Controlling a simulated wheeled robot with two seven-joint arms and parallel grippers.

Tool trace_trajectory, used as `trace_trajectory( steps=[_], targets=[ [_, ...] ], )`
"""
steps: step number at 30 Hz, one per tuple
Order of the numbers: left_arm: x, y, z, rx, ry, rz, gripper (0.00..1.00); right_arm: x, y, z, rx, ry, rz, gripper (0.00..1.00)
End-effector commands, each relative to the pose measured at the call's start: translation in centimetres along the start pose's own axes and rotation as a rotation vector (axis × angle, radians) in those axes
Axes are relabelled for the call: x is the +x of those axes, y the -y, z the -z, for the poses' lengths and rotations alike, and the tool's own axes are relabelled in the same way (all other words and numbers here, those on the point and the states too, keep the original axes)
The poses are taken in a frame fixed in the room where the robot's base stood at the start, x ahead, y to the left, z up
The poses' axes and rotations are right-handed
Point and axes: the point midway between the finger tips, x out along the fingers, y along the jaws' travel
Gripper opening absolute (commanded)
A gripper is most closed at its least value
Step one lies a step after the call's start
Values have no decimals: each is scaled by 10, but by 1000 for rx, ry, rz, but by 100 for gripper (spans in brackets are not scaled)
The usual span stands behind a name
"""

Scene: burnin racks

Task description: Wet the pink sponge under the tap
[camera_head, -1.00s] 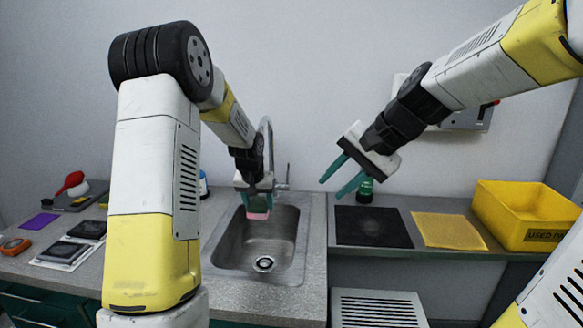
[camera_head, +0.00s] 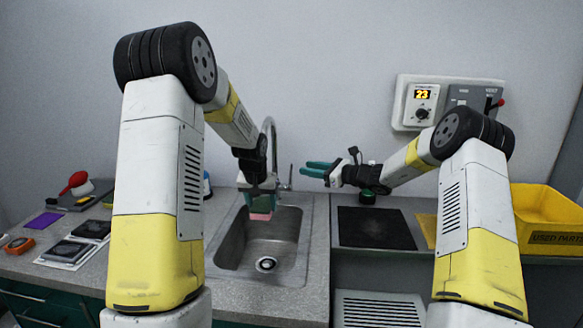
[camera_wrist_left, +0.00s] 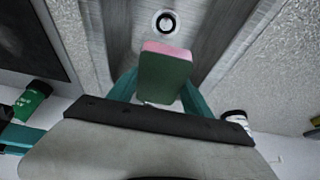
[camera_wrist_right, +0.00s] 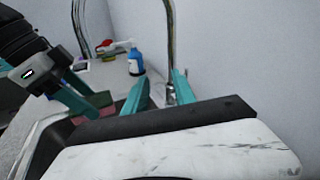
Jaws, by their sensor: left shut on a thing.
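The sponge (camera_head: 261,215), pink with a green face, hangs in the upper part of the metal sink (camera_head: 235,248), below the curved tap (camera_head: 271,130). My left gripper (camera_head: 259,201) is shut on it; the left wrist view shows the sponge (camera_wrist_left: 165,75) between the teal fingers, above the drain. No water is seen running. My right gripper (camera_head: 314,169) is open and empty, its fingers pointing left toward the tap's lever (camera_head: 288,181). In the right wrist view the tap (camera_wrist_right: 170,40) rises behind the spread fingers (camera_wrist_right: 158,92); whether they touch it cannot be told.
A dark mat (camera_head: 375,228) and a yellow bin (camera_head: 545,215) are on the right counter. A green-capped bottle (camera_head: 367,197) stands close under my right wrist.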

Motion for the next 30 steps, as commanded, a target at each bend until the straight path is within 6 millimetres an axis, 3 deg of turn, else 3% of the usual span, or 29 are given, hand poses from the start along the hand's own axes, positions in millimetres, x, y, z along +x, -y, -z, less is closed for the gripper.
trace_trajectory(
  steps=[3,9,14,24,30],
  targets=[
    [0,0,0,0,0,0,25,5,22,27,120,48,69,32],
    [0,0,0,0,0,0,25,7,39,47,211,87,125,32],
    [0,0,0,0,0,0,25,23,42,47,218,92,128,32],
    [0,0,0,0,0,0,25,89,50,42,215,90,127,32],
    [0,0,0,0,0,0,25,115,55,40,216,89,129,32]
  ],
)
